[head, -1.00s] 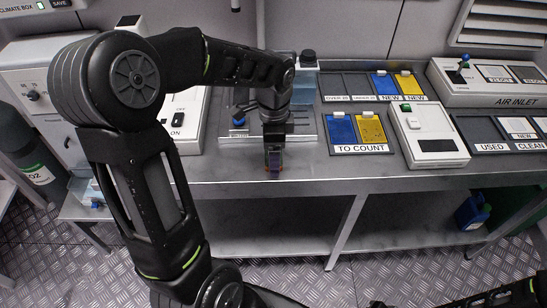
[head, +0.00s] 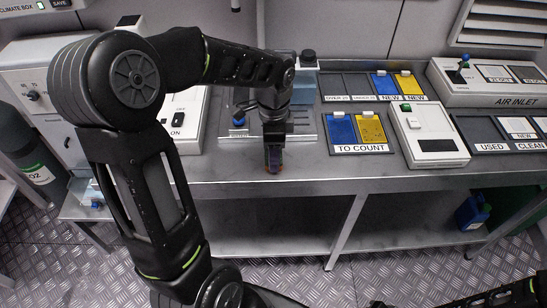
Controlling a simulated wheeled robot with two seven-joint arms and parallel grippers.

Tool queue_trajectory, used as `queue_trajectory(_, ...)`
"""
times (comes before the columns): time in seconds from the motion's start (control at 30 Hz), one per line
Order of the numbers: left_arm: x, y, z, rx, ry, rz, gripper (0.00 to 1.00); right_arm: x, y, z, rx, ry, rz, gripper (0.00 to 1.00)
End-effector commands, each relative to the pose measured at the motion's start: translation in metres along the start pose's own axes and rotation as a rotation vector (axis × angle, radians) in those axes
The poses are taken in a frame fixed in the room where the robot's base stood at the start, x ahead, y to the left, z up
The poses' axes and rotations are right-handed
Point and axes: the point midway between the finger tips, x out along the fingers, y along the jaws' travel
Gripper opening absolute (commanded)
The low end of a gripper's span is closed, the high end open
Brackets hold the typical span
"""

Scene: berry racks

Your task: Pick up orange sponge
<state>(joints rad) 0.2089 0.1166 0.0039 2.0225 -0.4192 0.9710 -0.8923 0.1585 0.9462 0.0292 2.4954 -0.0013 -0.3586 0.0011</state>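My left gripper (head: 273,168) points down at the front of the grey bench (head: 315,168), near its front edge. I cannot tell whether that patch is the orange sponge or part of the gripper. No orange sponge can be made out clearly elsewhere. Part of my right arm shows at the bottom right corner, but its fingertips are not visible.
Blue and yellow pieces stand in the TO COUNT rack (head: 361,149) right of my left gripper. A white box with a green button (head: 430,134) stands beside it. A metal tray (head: 235,128) lies behind the gripper. The bench front between gripper and rack is clear.

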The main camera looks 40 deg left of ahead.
Motion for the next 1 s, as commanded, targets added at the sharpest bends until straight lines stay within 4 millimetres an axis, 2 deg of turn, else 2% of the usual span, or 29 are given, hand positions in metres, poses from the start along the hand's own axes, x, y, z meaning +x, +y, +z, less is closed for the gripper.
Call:
queue_trajectory(0.03,0.000,0.000,0.000,0.000,0.000,0.000,0.39,0.000,0.000,0.000,0.000,0.000,0.000,0.36)
queue_trajectory(0.3,0.000,0.000,0.000,0.000,0.000,0.000,0.17,0.000,0.000,0.000,0.000,0.000,0.000,0.36)
queue_trajectory(0.63,-0.006,0.000,0.000,0.000,0.000,-0.001,0.17,0.000,0.000,0.000,0.000,0.000,0.000,0.36)
queue_trajectory(0.77,-0.021,-0.001,0.000,-0.001,0.000,-0.003,0.17,-0.001,0.000,0.000,0.000,0.000,0.000,0.36)
queue_trajectory(1.0,-0.068,-0.001,-0.001,0.001,0.002,-0.004,0.17,-0.002,-0.001,0.000,0.000,0.000,0.000,0.36)
